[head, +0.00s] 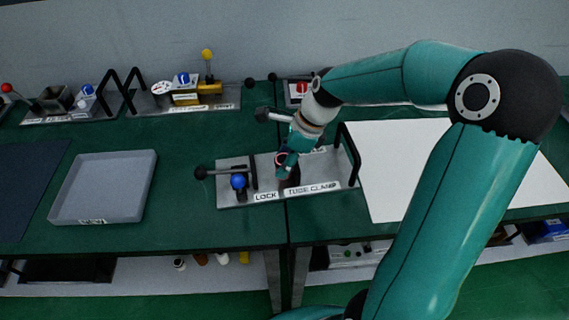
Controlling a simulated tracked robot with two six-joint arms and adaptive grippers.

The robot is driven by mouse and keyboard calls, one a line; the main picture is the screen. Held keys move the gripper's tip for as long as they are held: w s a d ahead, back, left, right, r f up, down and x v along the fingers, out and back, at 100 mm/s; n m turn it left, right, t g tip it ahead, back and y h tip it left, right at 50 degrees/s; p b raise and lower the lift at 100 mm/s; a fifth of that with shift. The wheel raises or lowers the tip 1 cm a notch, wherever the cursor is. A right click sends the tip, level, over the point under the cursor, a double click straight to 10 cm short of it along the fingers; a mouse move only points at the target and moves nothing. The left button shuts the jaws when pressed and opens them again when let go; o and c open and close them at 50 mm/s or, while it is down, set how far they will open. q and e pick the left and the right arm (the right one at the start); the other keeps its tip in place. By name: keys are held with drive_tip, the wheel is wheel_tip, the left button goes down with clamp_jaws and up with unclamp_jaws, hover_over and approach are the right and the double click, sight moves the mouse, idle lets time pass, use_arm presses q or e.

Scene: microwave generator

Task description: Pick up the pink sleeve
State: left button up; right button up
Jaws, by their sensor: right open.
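My right arm comes in from the right, and its teal gripper (289,162) points down over the lock and tube clamp fixture (235,198) in the middle of the bench. The gripper is open, with its fingertips around or just beside a small dark cylinder with a pinkish rim (281,157) on that fixture. This may be the pink sleeve, but the gripper hides much of it, and I cannot tell whether they touch. My left gripper is not in view.
The fixture carries a blue ball knob (238,181), a black-ended lever (201,173) and a black handle (349,152). A grey tray (104,215) lies to the left and a white sheet (395,165) to the right. More fixtures line the back. Green bench top is clear between tray and fixture.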

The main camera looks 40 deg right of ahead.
drive_tip(key=shift+w+f, duration=0.1)
drive_tip(key=shift+f, duration=0.1)
drive_tip(key=c, duration=1)
drive_tip(key=shift+o, duration=0.2)
drive_tip(key=shift+r, duration=0.15)
